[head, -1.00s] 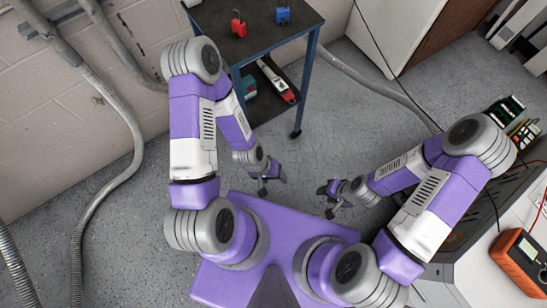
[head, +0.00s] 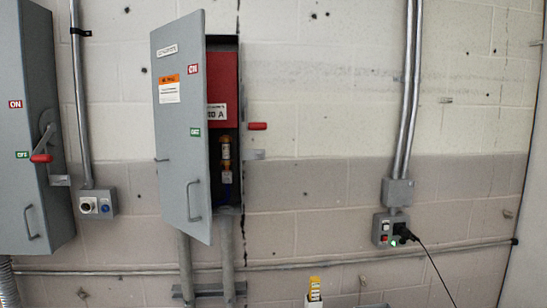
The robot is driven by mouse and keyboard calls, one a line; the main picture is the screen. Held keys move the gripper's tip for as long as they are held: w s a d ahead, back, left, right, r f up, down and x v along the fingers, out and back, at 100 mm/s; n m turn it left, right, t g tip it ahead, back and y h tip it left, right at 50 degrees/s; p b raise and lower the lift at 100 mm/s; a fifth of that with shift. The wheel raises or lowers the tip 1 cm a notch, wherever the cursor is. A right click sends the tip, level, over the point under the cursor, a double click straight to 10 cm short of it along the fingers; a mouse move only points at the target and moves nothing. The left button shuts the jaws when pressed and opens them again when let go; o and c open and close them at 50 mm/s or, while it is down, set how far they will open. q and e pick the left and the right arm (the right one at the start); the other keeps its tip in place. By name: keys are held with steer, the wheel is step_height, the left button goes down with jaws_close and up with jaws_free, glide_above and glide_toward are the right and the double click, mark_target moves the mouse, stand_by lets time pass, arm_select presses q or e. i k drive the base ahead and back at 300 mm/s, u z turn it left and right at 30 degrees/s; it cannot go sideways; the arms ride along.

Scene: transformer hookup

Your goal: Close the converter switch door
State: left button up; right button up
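The converter switch door (head: 182,120) is a grey panel with ON and OFF labels, an orange-and-white warning sticker and a handle near its lower right edge. It stands partly open on the wall-mounted switch box (head: 222,42), swung out from the right side. A red panel and an orange part show inside through the gap. A red-handled lever (head: 257,126) sticks out at the right side of the box. Neither of my grippers is in the current head view.
Another grey switch box (head: 30,130) with a red-tipped lever hangs at the left. A small button box (head: 97,203) is beside it. A control box (head: 393,230) with a plugged-in black cable is at the right. Conduits run along the wall.

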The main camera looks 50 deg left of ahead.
mark_target(178, 47)
steer(key=u, duration=3.95)
steer(key=i, duration=1.15)
steer(key=z, duration=1.75)
